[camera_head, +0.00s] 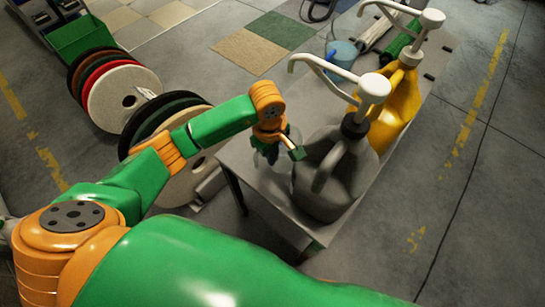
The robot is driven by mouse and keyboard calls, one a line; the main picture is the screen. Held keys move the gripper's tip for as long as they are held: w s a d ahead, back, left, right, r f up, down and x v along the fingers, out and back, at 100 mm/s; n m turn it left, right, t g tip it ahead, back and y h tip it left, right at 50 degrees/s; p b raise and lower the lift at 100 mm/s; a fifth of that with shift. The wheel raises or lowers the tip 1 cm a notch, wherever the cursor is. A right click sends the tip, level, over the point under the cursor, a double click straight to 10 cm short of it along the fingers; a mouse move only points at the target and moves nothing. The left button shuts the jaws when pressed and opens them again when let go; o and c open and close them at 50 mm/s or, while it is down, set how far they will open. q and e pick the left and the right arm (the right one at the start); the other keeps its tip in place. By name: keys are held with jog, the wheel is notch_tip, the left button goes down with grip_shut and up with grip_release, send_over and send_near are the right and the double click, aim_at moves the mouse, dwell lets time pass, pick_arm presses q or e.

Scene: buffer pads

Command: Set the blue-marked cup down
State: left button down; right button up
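My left gripper (284,145) is over the near left end of the grey table (255,185), just left of the grey jug. A faint, see-through cup-like shape (268,157) shows right at its fingers. Its outline is unclear, and I cannot see a blue mark on it. I cannot tell whether the fingers are closed on it or whether it touches the table top. My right gripper is not in view.
A grey jug (335,178) and a yellow jug (397,98), both with white pumps, stand on the table. A light-blue container (342,53) is behind them. Several upright discs (125,97) stand left of the table. The floor at right is clear.

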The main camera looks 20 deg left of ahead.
pick_arm(q)
jog(key=c, duration=1.5)
grip_release()
jog(key=shift+f, duration=0.15)
jog(key=o, duration=0.4)
jog(key=shift+r, duration=0.5)
jog(key=r, duration=1.1)
jog(key=shift+s+a+r+p, duration=0.15)
jog(key=shift+s+r+p, duration=0.05)
jog(key=shift+s+p, duration=0.2)
